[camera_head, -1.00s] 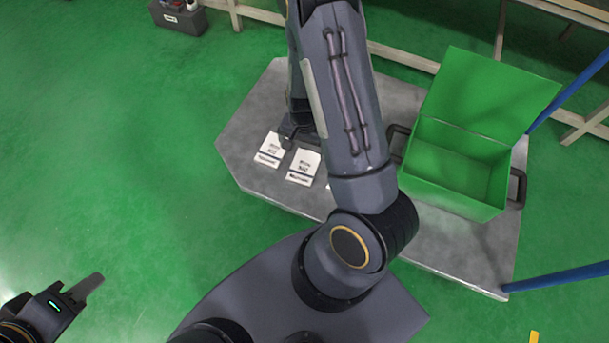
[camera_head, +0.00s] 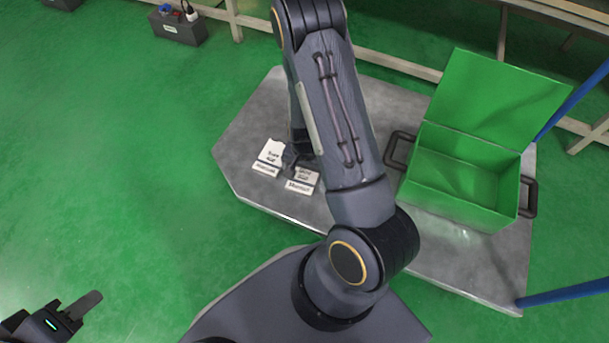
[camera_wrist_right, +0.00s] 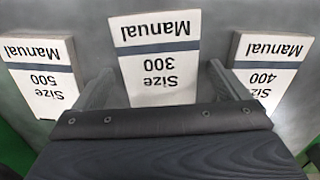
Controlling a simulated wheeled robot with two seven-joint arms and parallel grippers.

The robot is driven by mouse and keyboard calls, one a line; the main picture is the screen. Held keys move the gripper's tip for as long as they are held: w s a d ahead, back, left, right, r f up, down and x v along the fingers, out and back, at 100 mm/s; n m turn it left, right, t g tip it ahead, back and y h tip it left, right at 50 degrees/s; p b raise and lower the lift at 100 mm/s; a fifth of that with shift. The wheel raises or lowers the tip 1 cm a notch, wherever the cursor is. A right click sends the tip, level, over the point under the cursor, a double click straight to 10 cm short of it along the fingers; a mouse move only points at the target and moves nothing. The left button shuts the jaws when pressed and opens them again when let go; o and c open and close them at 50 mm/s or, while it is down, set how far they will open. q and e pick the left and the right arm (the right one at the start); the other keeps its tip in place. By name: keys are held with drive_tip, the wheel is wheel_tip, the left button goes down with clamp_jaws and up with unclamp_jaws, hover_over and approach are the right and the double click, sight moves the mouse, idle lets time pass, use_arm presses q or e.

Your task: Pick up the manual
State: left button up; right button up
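In the right wrist view, three white manuals with grey bands lie side by side: Size 500 (camera_wrist_right: 42,75), Size 300 (camera_wrist_right: 158,62) and Size 400 (camera_wrist_right: 266,65). My right gripper (camera_wrist_right: 165,82) is open, its fingers on either side of the Size 300 manual, with a gap showing at the right finger. In the head view, two manuals show, one left (camera_head: 266,157) and one right (camera_head: 302,181) of my right gripper (camera_head: 291,157); my arm hides part of the area. My left gripper (camera_head: 78,308) is far from them at the lower left; its opening is unclear.
The manuals lie on a grey metal platform (camera_head: 245,110). A green open-lidded box (camera_head: 465,200) with dark handles stands on its right side. Blue posts (camera_head: 570,292) edge the right. A dark box (camera_head: 178,28) sits on the green floor at the back left.

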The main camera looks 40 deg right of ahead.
sight(304, 174)
drive_tip(key=c, duration=1)
drive_tip(key=shift+o, duration=0.2)
drive_tip(key=shift+r+p, duration=0.45)
drive_tip(key=shift+r, duration=0.15)
wheel_tip(304, 174, up, 3)
drive_tip(key=shift+f+p, duration=0.15)
drive_tip(key=shift+p, duration=0.75)
drive_tip(key=s+a+r+p, duration=0.6)
drive_tip(key=a+r, duration=0.3)
drive_tip(key=a, duration=0.3)
drive_tip(key=shift+a, duration=0.2)
